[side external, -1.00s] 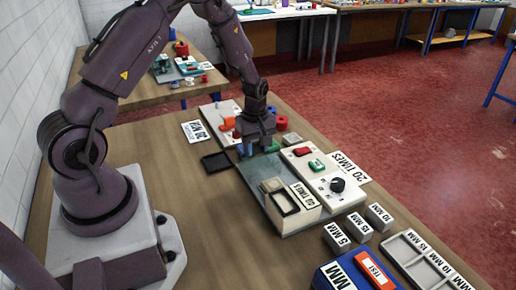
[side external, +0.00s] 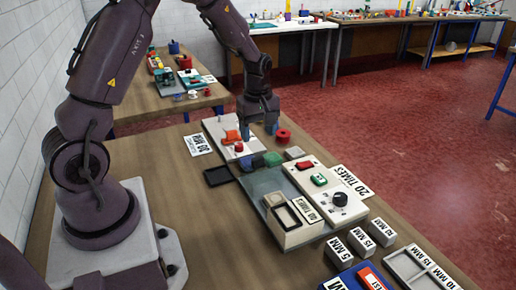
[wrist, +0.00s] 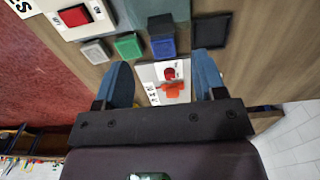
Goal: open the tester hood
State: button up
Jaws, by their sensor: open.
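The tester shows in the side external view as a grey plate (side external: 262,183) with a beige box (side external: 296,236) at its near end. My gripper (side external: 259,130) is open and empty, away from the box, above the far end of the bench. In the wrist view its blue fingers (wrist: 163,82) stand apart over a white panel with an orange piece (wrist: 172,90) and a red knob (wrist: 169,73).
Blue (side external: 247,162), green (side external: 272,159) and grey (side external: 294,153) blocks stand in a row near my gripper. A control panel (side external: 325,192) with a black knob is right of the tester. A dark tray (side external: 219,176) lies left. Grey MM blocks (side external: 361,242) stand near the front.

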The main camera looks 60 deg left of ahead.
notch_tip(320, 180, up, 4)
jog(key=shift+f, duration=0.1)
dwell(0.4)
jog(key=s+d+r+m+t, duration=0.5)
jog(key=s+d+r+m, duration=1.1)
jog(key=s+m, duration=0.1)
jog(key=shift+s+d+m+t, duration=0.2)
jog(key=shift+m+t, duration=0.1)
jog(key=shift+m, duration=0.2)
